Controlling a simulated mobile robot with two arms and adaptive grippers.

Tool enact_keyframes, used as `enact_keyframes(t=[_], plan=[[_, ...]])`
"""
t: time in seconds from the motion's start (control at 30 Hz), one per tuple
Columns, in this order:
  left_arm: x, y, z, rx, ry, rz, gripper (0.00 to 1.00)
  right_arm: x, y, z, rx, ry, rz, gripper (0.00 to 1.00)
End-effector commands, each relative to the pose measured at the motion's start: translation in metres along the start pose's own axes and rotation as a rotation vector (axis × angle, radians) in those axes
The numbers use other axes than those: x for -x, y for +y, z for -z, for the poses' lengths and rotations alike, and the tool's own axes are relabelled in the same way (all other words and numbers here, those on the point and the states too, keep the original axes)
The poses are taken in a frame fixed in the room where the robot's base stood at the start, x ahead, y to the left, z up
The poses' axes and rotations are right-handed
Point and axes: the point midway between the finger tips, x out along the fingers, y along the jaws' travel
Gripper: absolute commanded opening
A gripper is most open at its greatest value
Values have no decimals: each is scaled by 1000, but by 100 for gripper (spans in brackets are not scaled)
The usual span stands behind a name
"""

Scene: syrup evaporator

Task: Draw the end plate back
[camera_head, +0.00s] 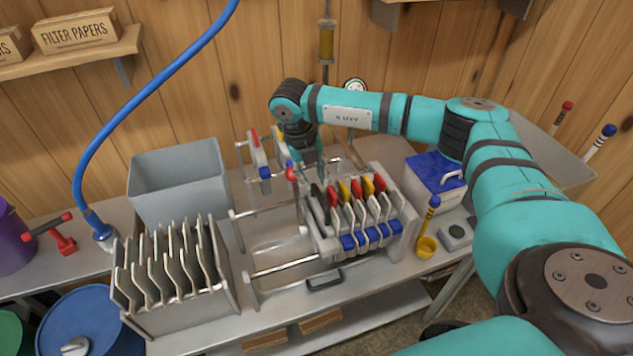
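The filter press stands on the steel bench, with two pale rails (285,266) running left to right. A stack of white plates (352,222) with red, yellow and blue handles is packed at the right of the rails. The pale plate (313,228) at the left end of this stack looks like the end plate; it sits against the others. My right arm reaches over from the right and bends down behind the press. My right gripper (306,160) is near the far side, by a red knob (291,174); its fingertips are mostly hidden. My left gripper is out of view.
A rack of pale plates (170,268) stands at left, with a grey bin (178,181) behind it. A blue hose (145,103) hangs down at left. The left rail span is mostly clear.

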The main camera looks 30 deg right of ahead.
Motion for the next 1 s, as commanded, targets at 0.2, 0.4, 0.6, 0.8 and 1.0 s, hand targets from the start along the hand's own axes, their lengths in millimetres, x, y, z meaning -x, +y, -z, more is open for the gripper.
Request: enact_keyframes(t=[0.2, 0.4, 0.6, 0.8, 1.0], plan=[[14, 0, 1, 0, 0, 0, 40, -33, 0, 0, 2, 2, 0, 25], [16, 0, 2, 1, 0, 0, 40, -46, 1, 0, 3, 1, -1, 25], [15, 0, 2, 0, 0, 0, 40, -47, 1, 0, 3, 0, -1, 25], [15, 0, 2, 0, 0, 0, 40, -47, 1, 0, 2, 0, -1, 6], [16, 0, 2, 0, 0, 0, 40, -47, 1, 0, 2, 0, -1, 0]])
